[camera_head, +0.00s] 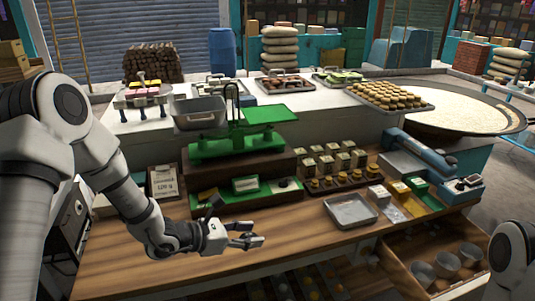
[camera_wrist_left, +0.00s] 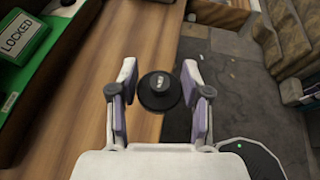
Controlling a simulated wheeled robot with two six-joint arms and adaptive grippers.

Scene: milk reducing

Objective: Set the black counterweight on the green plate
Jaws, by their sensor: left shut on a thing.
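My left gripper (camera_head: 246,238) is low over the front of the wooden counter in the head view. In the left wrist view the gripper (camera_wrist_left: 159,76) has its fingers on either side of the round black counterweight (camera_wrist_left: 160,92) and is shut on it. The counterweight cannot be made out clearly in the head view. The green plate (camera_head: 266,114) is the flat top at the right of the green balance scale (camera_head: 238,146), and it looks empty. The plate is above and behind the gripper. My right gripper is out of view.
A metal pan (camera_head: 198,113) sits at the scale's left. A dark wooden stand (camera_head: 205,178) with a green box marked LOCKED (camera_wrist_left: 22,38) lies behind the gripper. Small weights (camera_head: 342,162) and an empty metal tray (camera_head: 351,210) are to the right. The counter front (camera_head: 150,270) is clear.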

